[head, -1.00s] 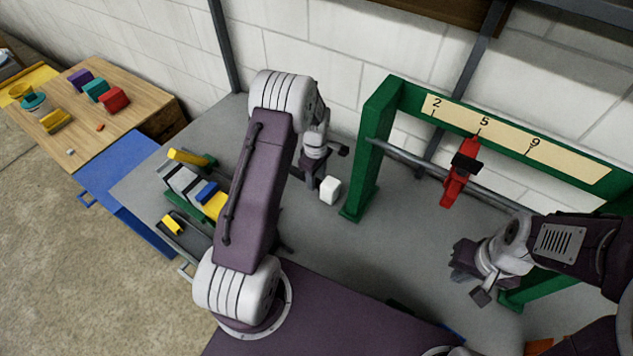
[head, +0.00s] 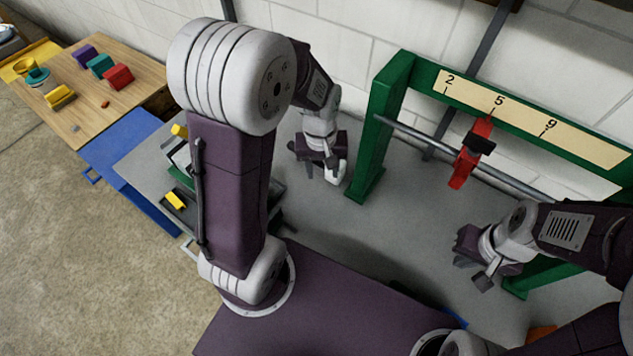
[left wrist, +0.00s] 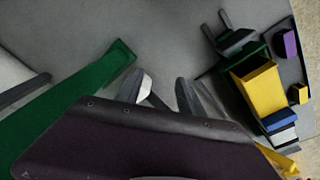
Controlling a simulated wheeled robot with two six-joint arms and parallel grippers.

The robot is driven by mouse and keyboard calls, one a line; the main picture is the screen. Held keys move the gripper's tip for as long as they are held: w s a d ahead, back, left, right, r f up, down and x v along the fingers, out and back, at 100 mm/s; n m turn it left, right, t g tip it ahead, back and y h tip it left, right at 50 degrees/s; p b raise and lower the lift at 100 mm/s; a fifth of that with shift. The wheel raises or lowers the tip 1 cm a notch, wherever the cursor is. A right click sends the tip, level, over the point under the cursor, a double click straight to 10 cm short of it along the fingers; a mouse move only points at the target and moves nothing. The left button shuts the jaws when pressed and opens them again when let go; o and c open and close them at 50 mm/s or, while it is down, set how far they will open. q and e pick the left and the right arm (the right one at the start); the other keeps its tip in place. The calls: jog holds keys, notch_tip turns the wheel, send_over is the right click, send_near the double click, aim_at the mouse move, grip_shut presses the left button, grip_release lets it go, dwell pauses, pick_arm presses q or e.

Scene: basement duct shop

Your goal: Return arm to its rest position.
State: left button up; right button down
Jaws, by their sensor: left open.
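My left gripper (head: 316,168) hangs over the grey bench, just left of the green frame's near post. It is open with nothing visible between its fingers; in the left wrist view the fingers (left wrist: 162,88) stand apart over bare bench. My left arm's raised elbow fills the middle left of the head view.
The green frame (head: 381,130) carries a rod with a red clamp-like piece (head: 470,153) hanging near mark 5. A wooden table (head: 128,75) stands left.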

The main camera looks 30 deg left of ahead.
pick_arm(q)
jog(key=s+d+f+m+b, duration=0.1)
jog(key=s+f+m, duration=0.1)
jog(key=s+m, duration=0.3)
jog(key=shift+s+d+b, duration=0.3)
jog(key=shift+s, duration=0.8)
